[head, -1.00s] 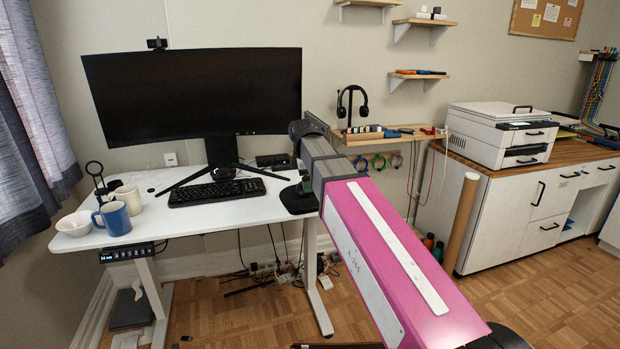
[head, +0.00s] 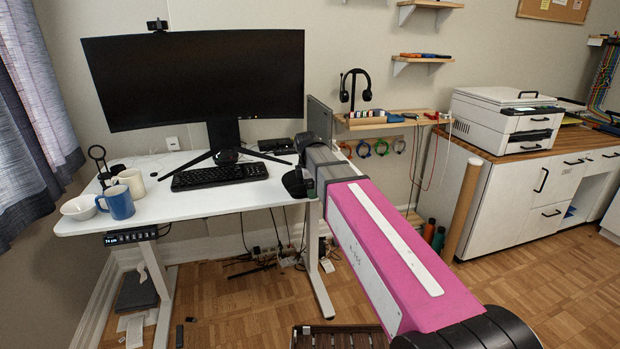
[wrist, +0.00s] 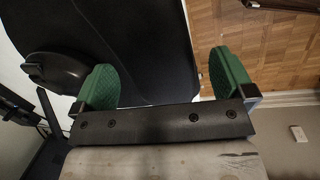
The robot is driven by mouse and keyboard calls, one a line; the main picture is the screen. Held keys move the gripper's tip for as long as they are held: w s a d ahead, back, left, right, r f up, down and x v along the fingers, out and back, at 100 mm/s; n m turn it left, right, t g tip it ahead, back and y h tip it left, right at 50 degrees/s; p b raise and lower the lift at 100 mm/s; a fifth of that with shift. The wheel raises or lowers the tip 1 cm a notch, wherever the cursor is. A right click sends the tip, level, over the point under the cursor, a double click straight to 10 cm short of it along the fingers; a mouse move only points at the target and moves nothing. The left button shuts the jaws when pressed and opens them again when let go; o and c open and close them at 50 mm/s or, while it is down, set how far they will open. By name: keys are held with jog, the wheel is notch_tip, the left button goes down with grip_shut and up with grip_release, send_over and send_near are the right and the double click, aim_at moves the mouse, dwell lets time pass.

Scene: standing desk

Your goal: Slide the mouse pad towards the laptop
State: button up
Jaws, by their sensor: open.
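My gripper (wrist: 160,62) is open, with its two green fingers apart and nothing held between them. A dark mouse pad (wrist: 130,45) with rounded edges lies in front of and beneath the fingers in the wrist view. A black mouse (wrist: 52,70) shows left of the left finger, at the pad's side. The right finger appears over the floor, past the pad's edge. Whether a finger touches the pad is unclear. In the head view my arm covers the desk's right end and hides most of that area. A dark upright panel, seemingly the laptop screen (head: 320,117), shows behind my arm.
The white desk (head: 215,202) carries a monitor (head: 195,80), a keyboard (head: 219,175), a blue mug (head: 117,202), a cream mug (head: 131,181) and a white bowl (head: 79,207). The desk front between mugs and arm is clear. A shelf with headphones (head: 355,85) is behind right.

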jog(key=shift+w+f, duration=0.1)
jog(key=shift+f, duration=0.35)
jog(key=c, duration=1.1)
jog(key=shift+d, duration=0.1)
